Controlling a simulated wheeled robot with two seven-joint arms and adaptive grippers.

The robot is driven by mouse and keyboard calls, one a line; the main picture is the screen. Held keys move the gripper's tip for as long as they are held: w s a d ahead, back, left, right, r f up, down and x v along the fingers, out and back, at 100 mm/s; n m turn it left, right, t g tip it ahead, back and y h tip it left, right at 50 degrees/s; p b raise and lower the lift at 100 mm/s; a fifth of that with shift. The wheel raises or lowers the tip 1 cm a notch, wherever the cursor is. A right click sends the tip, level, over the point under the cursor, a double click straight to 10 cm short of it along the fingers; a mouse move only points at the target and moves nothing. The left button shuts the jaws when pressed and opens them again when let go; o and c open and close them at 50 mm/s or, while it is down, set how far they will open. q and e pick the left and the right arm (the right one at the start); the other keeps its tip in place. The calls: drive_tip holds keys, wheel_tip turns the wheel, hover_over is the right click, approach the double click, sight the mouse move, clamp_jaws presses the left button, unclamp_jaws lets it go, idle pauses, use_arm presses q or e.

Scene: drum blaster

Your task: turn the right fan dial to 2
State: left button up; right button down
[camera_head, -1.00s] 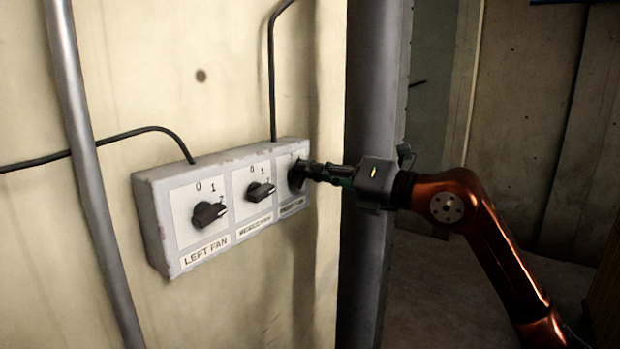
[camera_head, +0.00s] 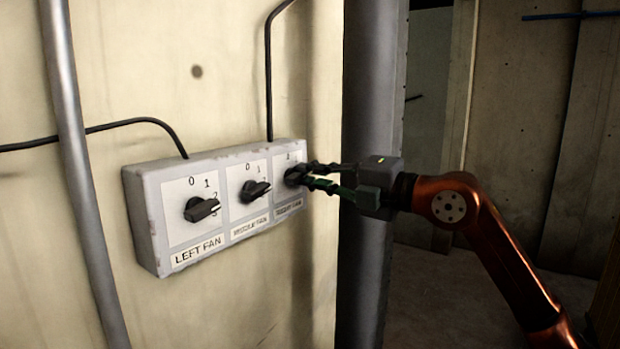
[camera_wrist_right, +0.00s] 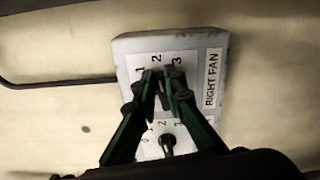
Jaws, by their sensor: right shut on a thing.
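A grey wall box (camera_head: 150,232) carries a row of three black dials. The right fan dial (camera_head: 292,177) is at the far end, partly covered by my right gripper (camera_head: 303,176). The gripper is shut on this dial, reaching it from the right. In the right wrist view, my fingers (camera_wrist_right: 162,84) pinch the dial knob (camera_wrist_right: 163,97) beside the RIGHT FAN label (camera_wrist_right: 211,80). The numbers 1, 2 and 3 show around it. The knob lies roughly in line with the 2, but the fingers hide its exact pointing. My left gripper is not in view.
The middle fan dial (camera_head: 257,191) and left fan dial (camera_head: 203,210) sit on the same box. A grey pipe (camera_head: 72,170) stands left of it, and a thick dark post (camera_head: 368,120) stands behind my right gripper. Black cables run into the box top.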

idle(0.5)
drive_tip(key=c, duration=2)
unclamp_jaws()
drive_tip(key=shift+d, duration=0.1)
drive_tip(key=v, duration=1.2)
